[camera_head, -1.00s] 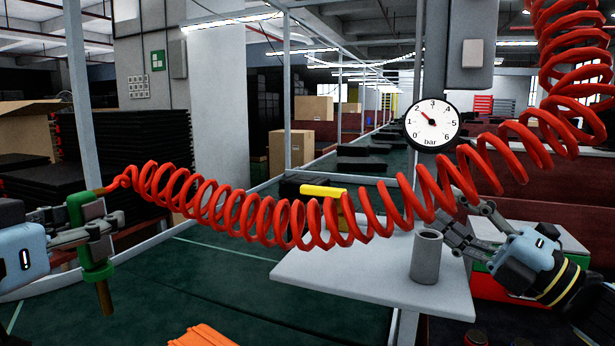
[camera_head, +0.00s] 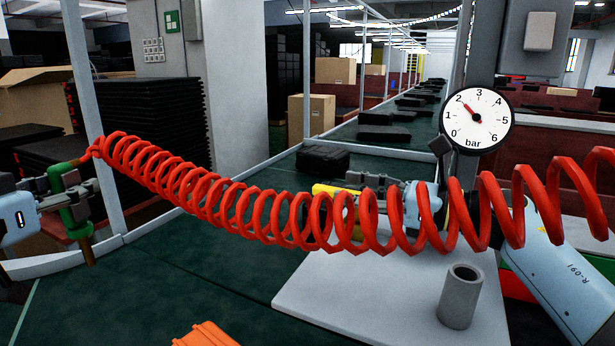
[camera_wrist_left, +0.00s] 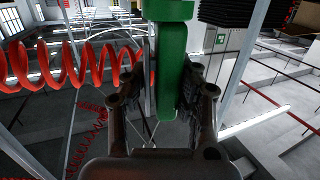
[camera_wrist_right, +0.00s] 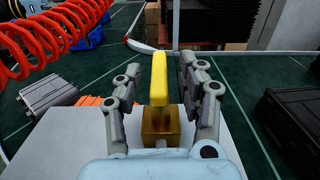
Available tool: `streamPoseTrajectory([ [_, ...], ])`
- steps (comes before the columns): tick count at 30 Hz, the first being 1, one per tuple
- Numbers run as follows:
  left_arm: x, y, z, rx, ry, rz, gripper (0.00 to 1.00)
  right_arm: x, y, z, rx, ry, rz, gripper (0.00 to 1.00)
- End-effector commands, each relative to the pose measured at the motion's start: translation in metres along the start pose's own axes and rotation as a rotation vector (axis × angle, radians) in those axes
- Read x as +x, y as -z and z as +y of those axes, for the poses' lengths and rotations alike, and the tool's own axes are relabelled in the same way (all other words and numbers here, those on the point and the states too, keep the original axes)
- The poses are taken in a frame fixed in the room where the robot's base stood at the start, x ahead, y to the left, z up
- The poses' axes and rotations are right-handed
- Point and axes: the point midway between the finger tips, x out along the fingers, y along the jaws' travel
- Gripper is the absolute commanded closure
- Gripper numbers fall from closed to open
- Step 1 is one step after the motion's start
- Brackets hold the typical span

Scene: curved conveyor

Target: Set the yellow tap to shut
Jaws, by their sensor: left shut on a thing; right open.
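The yellow tap handle (camera_head: 325,190) shows behind the red coiled hose (camera_head: 240,205), at the back of the pale grey board. In the right wrist view, the handle (camera_wrist_right: 160,80) lies lengthwise above a brass body (camera_wrist_right: 160,128). My right gripper (camera_wrist_right: 160,68) is open, one finger on each side of the handle, with small gaps. In the head view it is partly hidden by the hose. My left gripper (camera_head: 70,195) is shut on a green tool (camera_head: 74,212) at the far left, joined to the hose; the tool also shows in the left wrist view (camera_wrist_left: 172,70).
A round gauge (camera_head: 476,120) reads about 2 bar. A grey cylinder (camera_head: 461,296) stands on the pale board (camera_head: 350,295). The red hose spans the front of my right gripper. A black case (camera_head: 322,159) lies on the green belt behind. An orange item (camera_head: 205,335) is at the front.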

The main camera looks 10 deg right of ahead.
Motion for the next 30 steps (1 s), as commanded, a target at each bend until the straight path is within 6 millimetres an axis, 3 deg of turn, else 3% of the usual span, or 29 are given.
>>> streamPoseTrajectory([
  [3,-0.001,0.01,0.0,0.0,0.0,0.002,0.92,0.023,-0.004,0.001,0.003,-0.002,-0.003,0.6],
  [7,-0.001,0.014,0.0,0.0,0.0,0.002,0.92,0.039,-0.002,0.0,0.003,-0.001,-0.001,0.6],
  [19,-0.002,0.015,0.0,0.0,0.0,0.001,0.92,0.048,0.001,0.0,0.002,-0.001,0.001,0.6],
  [28,-0.002,0.015,0.0,0.0,0.0,0.002,0.92,0.047,0.0,0.0,0.002,0.0,0.0,0.99],
  [30,-0.002,0.015,0.0,0.0,0.0,0.001,0.92,0.047,0.0,0.0,0.002,0.0,0.0,1.0],
])
